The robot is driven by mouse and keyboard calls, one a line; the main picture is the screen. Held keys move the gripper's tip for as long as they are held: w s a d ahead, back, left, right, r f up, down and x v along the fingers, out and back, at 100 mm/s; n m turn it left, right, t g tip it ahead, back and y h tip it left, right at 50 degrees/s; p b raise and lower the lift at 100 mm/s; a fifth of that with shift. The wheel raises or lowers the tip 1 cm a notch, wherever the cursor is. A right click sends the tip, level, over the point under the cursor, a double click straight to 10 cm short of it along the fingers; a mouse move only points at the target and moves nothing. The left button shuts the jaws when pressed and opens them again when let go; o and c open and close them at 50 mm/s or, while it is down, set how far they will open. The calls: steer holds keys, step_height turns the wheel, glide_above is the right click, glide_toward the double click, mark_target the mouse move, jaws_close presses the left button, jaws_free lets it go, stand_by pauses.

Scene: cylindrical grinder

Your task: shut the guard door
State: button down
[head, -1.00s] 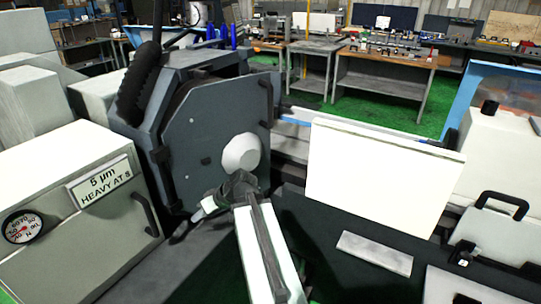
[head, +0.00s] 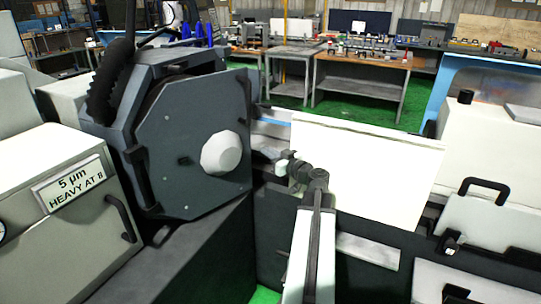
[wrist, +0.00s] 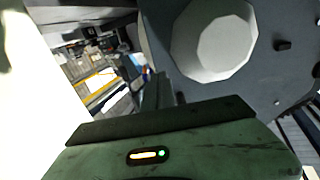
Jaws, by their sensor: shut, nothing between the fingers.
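The guard door appears to be the dark grey eight-sided plate (head: 195,145) with a white faceted boss (head: 222,153), on the wheel housing at left. It stands ajar, its right edge away from the housing and hinge-like posts along its left edge. My gripper (head: 285,158) is shut and empty, just right of the door's right edge, in front of the white panel's left side; contact with the door cannot be told. In the wrist view the door (wrist: 270,80) and boss (wrist: 214,38) fill the upper right, above my green gripper body.
A white upright panel (head: 375,170) stands close behind and right of my gripper. A grey cabinet labelled 5 µm (head: 60,220) is at left. A white box with a black handle (head: 490,220) is at right. Workbenches (head: 360,75) stand far back on green floor.

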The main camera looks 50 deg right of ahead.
mark_target(248, 140)
steer(key=w, duration=0.5)
steer(key=w+d, duration=0.1)
steer(key=w, duration=0.2)
steer(key=shift+w+d, duration=0.1)
steer(key=shift+w, duration=0.25)
steer(key=shift+w, duration=0.1)
